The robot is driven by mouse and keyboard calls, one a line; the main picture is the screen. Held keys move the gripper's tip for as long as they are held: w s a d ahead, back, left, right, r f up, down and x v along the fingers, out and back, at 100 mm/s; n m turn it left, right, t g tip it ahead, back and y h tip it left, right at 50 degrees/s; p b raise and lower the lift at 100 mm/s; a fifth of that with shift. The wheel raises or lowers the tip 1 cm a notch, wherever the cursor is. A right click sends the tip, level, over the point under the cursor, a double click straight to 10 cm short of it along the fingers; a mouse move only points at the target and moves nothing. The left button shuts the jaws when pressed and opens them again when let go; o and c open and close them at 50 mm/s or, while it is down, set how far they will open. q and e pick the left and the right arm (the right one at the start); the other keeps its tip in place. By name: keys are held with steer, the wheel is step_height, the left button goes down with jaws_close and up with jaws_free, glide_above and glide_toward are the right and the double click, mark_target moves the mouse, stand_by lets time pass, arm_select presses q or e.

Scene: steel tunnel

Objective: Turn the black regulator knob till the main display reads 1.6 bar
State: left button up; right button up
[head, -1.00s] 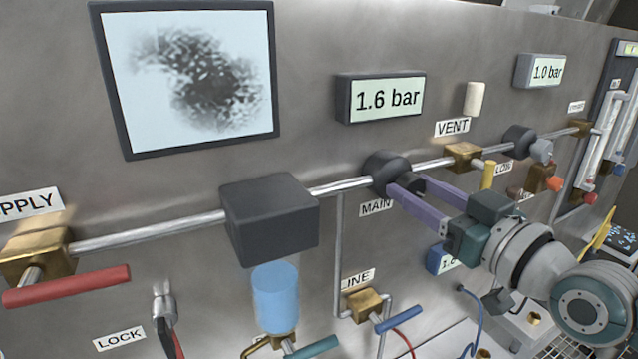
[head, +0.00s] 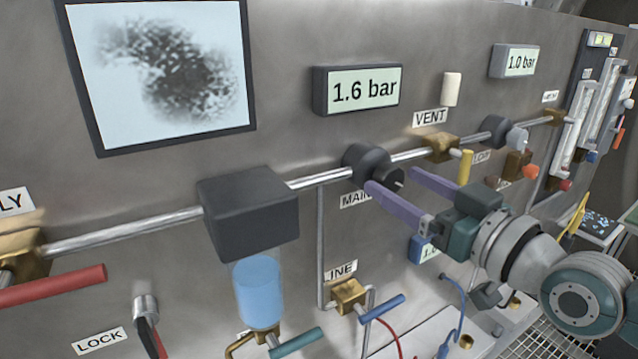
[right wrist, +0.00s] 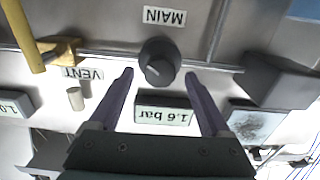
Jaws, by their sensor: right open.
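The black regulator knob (head: 388,178) sits on the front of the black regulator body on the pipe, above the MAIN label (head: 355,199). It also shows in the right wrist view (right wrist: 159,70), upside down, with a light mark on its face. The main display (head: 358,90) reads 1.6 bar. My right gripper (head: 391,178) is open, its two purple fingers apart at either side of the knob. In the right wrist view the fingertips (right wrist: 161,74) stand clear of the knob with a gap on both sides. My left gripper is not in view.
A second display (head: 515,61) reads 1.0 bar. A yellow lever (head: 465,167) and the brass vent valve (head: 440,148) lie close right of the knob. A black box (head: 248,212) with a blue bowl is on the pipe at left. A blue-handled valve (head: 380,308) is below.

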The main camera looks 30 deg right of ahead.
steer(key=s+b, duration=0.1)
steer(key=s, duration=0.7)
steer(key=shift+s+d, duration=0.3)
steer(key=shift+d, duration=0.05)
steer(key=s+a+f+n+g+y, duration=0.2)
steer(key=s+a+f+g, duration=0.2)
steer(key=a+f+g, duration=0.5)
steer(key=s+a+m+g+h, duration=0.1)
steer(key=s+g, duration=0.2)
steer(key=s, duration=0.3)
steer(key=s+a+g+h, duration=0.1)
steer(key=s+g+h, duration=0.1)
steer(key=s, duration=0.4)
step_height(320, 180, up, 15)
steer(key=p, duration=1.5)
